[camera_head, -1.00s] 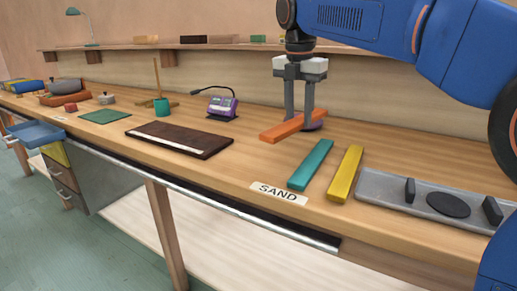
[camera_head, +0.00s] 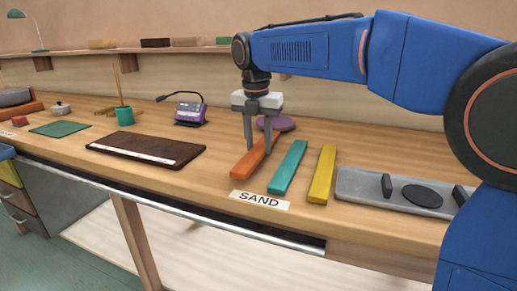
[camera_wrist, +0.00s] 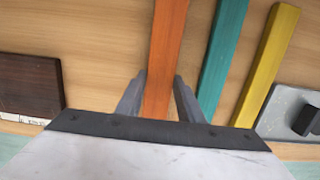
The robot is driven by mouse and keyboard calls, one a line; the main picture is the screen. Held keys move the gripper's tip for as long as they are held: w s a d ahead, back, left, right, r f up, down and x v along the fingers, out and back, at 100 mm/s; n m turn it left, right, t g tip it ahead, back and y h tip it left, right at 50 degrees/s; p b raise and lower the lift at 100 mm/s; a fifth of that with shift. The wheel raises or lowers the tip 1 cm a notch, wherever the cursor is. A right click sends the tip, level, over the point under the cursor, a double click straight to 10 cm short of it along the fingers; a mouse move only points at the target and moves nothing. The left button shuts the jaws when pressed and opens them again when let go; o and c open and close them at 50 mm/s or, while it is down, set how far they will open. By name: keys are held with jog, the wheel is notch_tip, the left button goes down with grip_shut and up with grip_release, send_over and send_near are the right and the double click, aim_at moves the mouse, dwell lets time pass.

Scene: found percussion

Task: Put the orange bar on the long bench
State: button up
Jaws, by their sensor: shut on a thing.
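The orange bar (camera_head: 247,161) is at the bench top, left of the teal bar and behind the "SAND" label. My gripper (camera_head: 261,148) points down and is shut on the bar across its width. The wrist view shows the orange bar (camera_wrist: 165,60) between the two fingers (camera_wrist: 158,98). The bar looks level and roughly parallel to the teal bar; whether it rests on the wood or hangs slightly above is hard to tell. The long bench (camera_head: 150,185) is the wooden worktop under it.
The teal bar (camera_head: 288,167) and the yellow bar (camera_head: 322,174) lie close on the right, then a grey tray (camera_head: 350,187). The "SAND" label (camera_head: 260,200) is in front. A purple disc (camera_head: 280,123) lies behind the gripper. A dark board (camera_head: 145,150) is to the left, with bare wood between.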

aim_at(257, 150)
jog(key=shift+f, duration=0.9)
jog(key=shift+f, duration=0.15)
jog(key=o, duration=1.2)
jog(key=shift+c, duration=0.2)
notch_tip(257, 150, up, 12)
jog(key=s, duration=0.1)
jog(key=shift+s+a, duration=0.15)
jog(key=shift+a, duration=0.05)
